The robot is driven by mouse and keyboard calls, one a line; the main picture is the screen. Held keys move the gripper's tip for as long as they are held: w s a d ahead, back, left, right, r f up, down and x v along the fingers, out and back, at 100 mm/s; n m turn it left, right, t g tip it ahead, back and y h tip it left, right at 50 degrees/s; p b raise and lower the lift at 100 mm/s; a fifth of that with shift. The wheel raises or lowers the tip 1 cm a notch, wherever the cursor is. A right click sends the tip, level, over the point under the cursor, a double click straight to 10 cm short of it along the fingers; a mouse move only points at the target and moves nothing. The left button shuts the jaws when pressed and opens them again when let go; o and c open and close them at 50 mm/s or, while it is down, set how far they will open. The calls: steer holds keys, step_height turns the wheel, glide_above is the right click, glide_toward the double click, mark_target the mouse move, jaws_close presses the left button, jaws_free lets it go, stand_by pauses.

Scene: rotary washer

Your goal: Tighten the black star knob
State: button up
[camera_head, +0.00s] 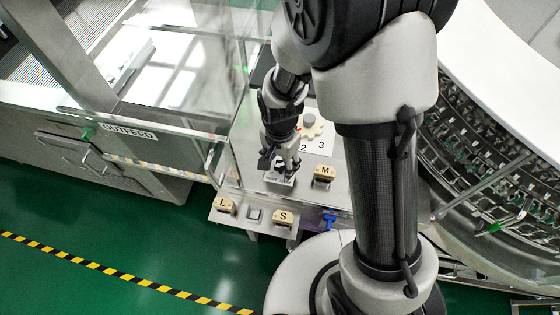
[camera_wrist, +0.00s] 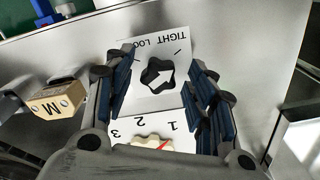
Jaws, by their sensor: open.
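The black star knob (camera_wrist: 158,76) has a white arrow on top, pointing to the upper right in the wrist view. It sits on a white plate (camera_wrist: 140,88) with upside-down lettering that includes TIGHT, partly cut off. My gripper (camera_wrist: 163,75) is open, with one dark-blue-padded finger on each side of the knob, and a gap shows on both sides. In the head view my gripper (camera_head: 278,166) points down over the small white plate (camera_head: 281,179) and hides the knob. I cannot tell the exact height of the fingertips.
A beige dial (camera_wrist: 152,141) with a red pointer and numbers 1 to 3 is close to the knob; it also shows in the head view (camera_head: 312,128). A beige block marked M (camera_head: 324,174) stands to the right. Blocks L (camera_head: 225,206) and S (camera_head: 284,218) stand in front.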

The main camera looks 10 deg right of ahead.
step_height(320, 180, up, 12)
stand_by(0.6)
steer(key=shift+r, duration=0.1)
stand_by(0.4)
step_height(320, 180, up, 5)
steer(key=n+t, duration=0.1)
steer(key=n, duration=0.1)
glide_above(280, 166)
steer(key=s+d, duration=0.2)
steer(key=d, duration=0.1)
steer(key=s+d+r+n+t, duration=0.3)
steer(key=s+d+r+n, duration=0.3)
steer(key=s+r, duration=0.3)
steer(key=s+d, duration=0.1)
steer(key=s, duration=0.2)
steer(key=shift+r+n+t, duration=0.3)
